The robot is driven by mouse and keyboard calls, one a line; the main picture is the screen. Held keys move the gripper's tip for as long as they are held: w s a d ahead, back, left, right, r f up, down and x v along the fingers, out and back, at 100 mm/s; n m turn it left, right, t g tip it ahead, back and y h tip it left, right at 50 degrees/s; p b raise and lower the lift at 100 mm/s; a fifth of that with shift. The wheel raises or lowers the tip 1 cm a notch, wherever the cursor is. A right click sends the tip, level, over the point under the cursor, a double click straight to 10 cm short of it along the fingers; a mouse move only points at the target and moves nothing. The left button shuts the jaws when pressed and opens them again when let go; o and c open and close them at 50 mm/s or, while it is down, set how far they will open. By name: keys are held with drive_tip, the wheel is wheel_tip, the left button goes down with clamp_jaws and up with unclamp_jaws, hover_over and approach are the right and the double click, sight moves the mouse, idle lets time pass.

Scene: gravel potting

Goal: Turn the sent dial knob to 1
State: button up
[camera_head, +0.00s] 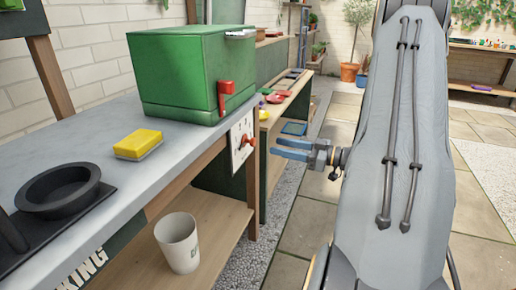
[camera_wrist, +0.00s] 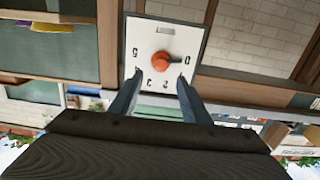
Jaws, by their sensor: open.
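The dial is a white plate (camera_head: 241,138) on the end of the counter, with a red knob (camera_head: 246,142) standing out from it. In the wrist view the plate (camera_wrist: 190,35) shows inverted numbers around the orange-red knob (camera_wrist: 160,62). The knob's raised part seems to lean toward the 0 side; its exact setting is hard to tell. My gripper (camera_head: 277,148) is open and empty, its blue-grey fingers pointing at the dial from the right, a short gap away. In the wrist view my gripper (camera_wrist: 160,79) has its fingertips apart, one toward each side of the knob.
A green box (camera_head: 185,75) with a red handle (camera_head: 225,97) stands on the counter (camera_head: 115,180) above the dial. A yellow sponge (camera_head: 138,144) and black pan (camera_head: 58,190) lie left. A white cup (camera_head: 177,242) stands on the lower shelf. The paved floor right is open.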

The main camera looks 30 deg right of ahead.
sight(255, 142)
drive_tip(key=b+x, duration=0.1)
drive_tip(key=x, duration=0.6)
drive_tip(key=shift+w+a, duration=0.2)
drive_tip(key=shift+a, duration=0.05)
drive_tip(key=shift+c, duration=0.3)
drive_tip(key=c, duration=1)
